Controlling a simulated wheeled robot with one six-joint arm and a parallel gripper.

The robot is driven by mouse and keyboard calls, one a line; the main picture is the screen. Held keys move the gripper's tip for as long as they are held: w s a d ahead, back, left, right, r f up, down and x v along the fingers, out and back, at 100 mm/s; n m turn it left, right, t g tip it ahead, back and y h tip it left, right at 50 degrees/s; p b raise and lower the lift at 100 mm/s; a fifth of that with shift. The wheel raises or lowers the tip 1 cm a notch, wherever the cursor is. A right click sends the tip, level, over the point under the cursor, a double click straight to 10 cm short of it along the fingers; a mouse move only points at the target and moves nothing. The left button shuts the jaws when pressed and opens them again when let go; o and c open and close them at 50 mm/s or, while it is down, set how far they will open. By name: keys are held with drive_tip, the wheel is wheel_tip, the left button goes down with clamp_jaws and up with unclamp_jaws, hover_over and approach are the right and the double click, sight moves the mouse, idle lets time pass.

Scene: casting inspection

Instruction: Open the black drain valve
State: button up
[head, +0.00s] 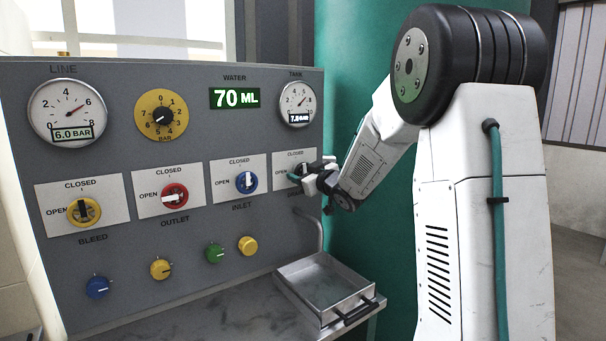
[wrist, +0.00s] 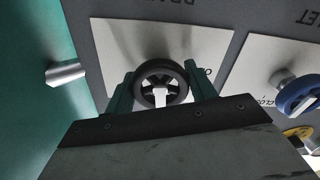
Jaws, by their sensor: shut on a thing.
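The black drain valve (wrist: 162,84) is a round handwheel on a white plate at the right end of the panel. Its white pointer points down in the upside-down wrist view, away from the DRAIN label and apart from the OPEN lettering at the right. My gripper (wrist: 160,92) is shut on the wheel, with one teal finger on each side. In the head view my gripper (head: 309,177) reaches the panel from the right and hides most of the valve. The plate (head: 291,160) shows CLOSED above and OPEN at left.
The blue inlet valve (head: 246,182) is close at left, then the red outlet (head: 174,196) and yellow bleed (head: 84,211) valves. A metal tray (head: 318,290) stands below the drain spout (head: 317,234). The water display (head: 235,98) reads 70 ML. A green tank (head: 345,262) borders the panel's right.

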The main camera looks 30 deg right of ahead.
drive_tip(key=n, duration=0.8)
drive_tip(key=shift+n, duration=0.4)
drive_tip(key=n, duration=0.4)
drive_tip(key=shift+n, duration=1.8)
drive_tip(key=o, duration=1)
drive_tip(key=shift+s, duration=0.1)
